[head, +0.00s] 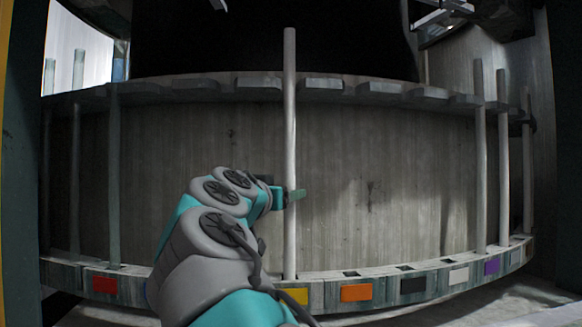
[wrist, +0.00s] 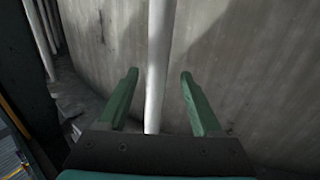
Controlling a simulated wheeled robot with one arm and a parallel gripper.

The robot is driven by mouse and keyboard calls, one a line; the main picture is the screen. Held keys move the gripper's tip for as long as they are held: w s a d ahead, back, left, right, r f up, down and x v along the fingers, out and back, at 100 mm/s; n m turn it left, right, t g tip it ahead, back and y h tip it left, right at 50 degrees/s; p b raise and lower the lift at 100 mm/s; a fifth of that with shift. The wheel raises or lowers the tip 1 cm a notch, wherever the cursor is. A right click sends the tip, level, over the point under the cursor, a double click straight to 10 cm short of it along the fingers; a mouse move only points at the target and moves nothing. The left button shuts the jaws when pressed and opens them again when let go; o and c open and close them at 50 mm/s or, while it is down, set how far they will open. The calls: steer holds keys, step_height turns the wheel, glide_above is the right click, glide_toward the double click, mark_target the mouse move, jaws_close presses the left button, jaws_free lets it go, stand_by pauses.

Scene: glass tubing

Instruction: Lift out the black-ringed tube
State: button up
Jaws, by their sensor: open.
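My gripper (head: 296,195) is open beside a tall pale tube at mid-height. In the wrist view the pale tube (wrist: 156,60) runs upright between the two open fingers (wrist: 159,75), with a gap on each side. In the head view this tube (head: 289,110) stands by the yellow label, and I see no black ring on its visible length. A dark band shows at the far-right tube (head: 526,180), but I cannot tell whether it is a ring on it. My arm hides part of the middle tube's surroundings.
Other upright tubes stand at left (head: 114,180) and right (head: 479,160). A lower rack (head: 375,276) carries coloured labels, including a black label (head: 413,285) with no tube above it. A notched upper rail (head: 200,88) runs across. A concrete wall (head: 380,180) stands behind.

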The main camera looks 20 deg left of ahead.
steer(key=shift+w+d+r+p, duration=0.1)
steer(key=shift+w+d+p, duration=0.1)
steer(key=shift+w, duration=1.15)
steer(key=shift+w+d+r+p, duration=0.1)
steer(key=shift+w+d+p, duration=0.1)
steer(key=shift+w, duration=1.1)
steer(key=shift+a, duration=0.1)
jaws_close()
